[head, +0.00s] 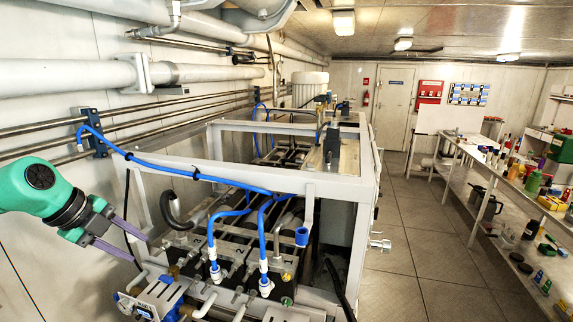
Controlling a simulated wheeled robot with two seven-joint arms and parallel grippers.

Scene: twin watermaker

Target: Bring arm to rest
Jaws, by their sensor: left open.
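My left arm comes in from the left edge with a green and dark-banded wrist. My left gripper (140,250) has two purple fingers spread apart, with nothing between them. It is in front of the left wall, beside the front left part of the watermaker frame (330,184). Whether the fingers touch the frame or the pipes behind them cannot be told. My right gripper and arm are not in view.
Blue hoses (215,180) run over the frame to fittings close to my left gripper. Wall pipes (65,78) line the left wall. A workbench (462,150) with bottles and tools stands on the right. The tiled floor (415,235) between is clear.

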